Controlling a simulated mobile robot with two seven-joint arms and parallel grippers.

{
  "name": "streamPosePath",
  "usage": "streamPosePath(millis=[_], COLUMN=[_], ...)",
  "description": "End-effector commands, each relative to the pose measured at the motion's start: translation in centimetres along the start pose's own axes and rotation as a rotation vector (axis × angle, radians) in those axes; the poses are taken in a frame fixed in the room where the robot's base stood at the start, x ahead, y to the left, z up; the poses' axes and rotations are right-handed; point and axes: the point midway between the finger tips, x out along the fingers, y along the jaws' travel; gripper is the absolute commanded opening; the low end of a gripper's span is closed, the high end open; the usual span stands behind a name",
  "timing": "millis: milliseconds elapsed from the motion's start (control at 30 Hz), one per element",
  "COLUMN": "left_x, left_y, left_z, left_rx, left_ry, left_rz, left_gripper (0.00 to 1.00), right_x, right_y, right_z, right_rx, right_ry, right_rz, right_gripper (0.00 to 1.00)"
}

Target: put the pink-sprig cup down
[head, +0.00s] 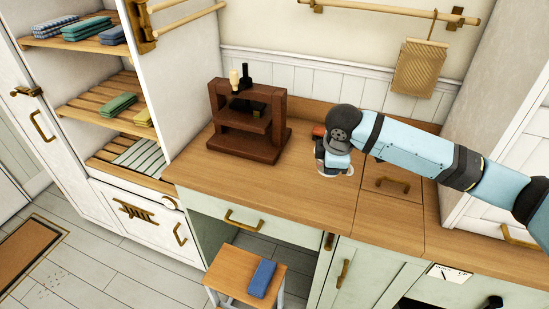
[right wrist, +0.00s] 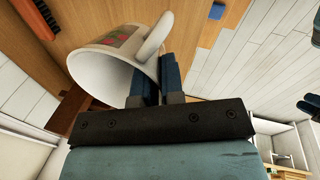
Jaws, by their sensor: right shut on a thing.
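The white cup with a pink and green sprig (right wrist: 112,58) lies tilted across the right wrist view, its mouth toward the lower left. My right gripper (right wrist: 172,72) is shut on the cup at its handle side. In the head view my right gripper (head: 335,163) is low over the wooden counter (head: 260,192), right of the dark wooden stand. Only slivers of the cup show there, and I cannot tell whether it touches the counter. Dark shapes at the right edge of the right wrist view may be part of my left gripper; its jaws cannot be read.
A dark wooden stand (head: 250,125) occupies the counter's left back. A reddish-brown brush-like object (right wrist: 36,18) lies near the cup. The counter between the stand and my gripper is clear. Below the front edge is a stool (head: 229,271) with a blue cloth (head: 262,278).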

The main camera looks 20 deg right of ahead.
Motion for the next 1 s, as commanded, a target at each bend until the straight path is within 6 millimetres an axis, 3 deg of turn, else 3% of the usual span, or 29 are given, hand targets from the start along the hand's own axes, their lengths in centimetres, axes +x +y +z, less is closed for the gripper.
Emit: streamPosePath(millis=[33,200,333,433,567,1000], left_x=[0.4,0.8,0.9,0.9,0.8,0.6], left_y=[0.0,-0.1,-0.1,0.0,0.0,0.0], left_z=[0.7,1.3,1.5,1.5,1.3,0.7], left_rx=[0.001,0.003,0.003,0.003,0.003,0.003], left_ry=[-0.001,-0.002,-0.002,-0.001,0.000,0.003], left_rz=[0.001,0.001,0.002,0.003,0.003,0.002], left_gripper=[0.43,0.43,0.43,0.43,0.43,0.43], right_x=[-1.0,-4.1,-5.5,-5.3,-2.9,7.7], right_y=[1.5,4.5,5.6,5.7,5.0,2.5], right_z=[0.3,0.7,0.9,1.0,1.1,1.1], right_rx=[-0.086,-0.354,-0.464,-0.500,-0.508,-0.506], right_ry=[0.022,0.087,0.113,0.120,0.122,0.121], right_rz=[0.008,0.005,0.002,0.000,-0.006,-0.002], right_gripper=[0.00,0.00,0.00,0.00,0.00,0.00])
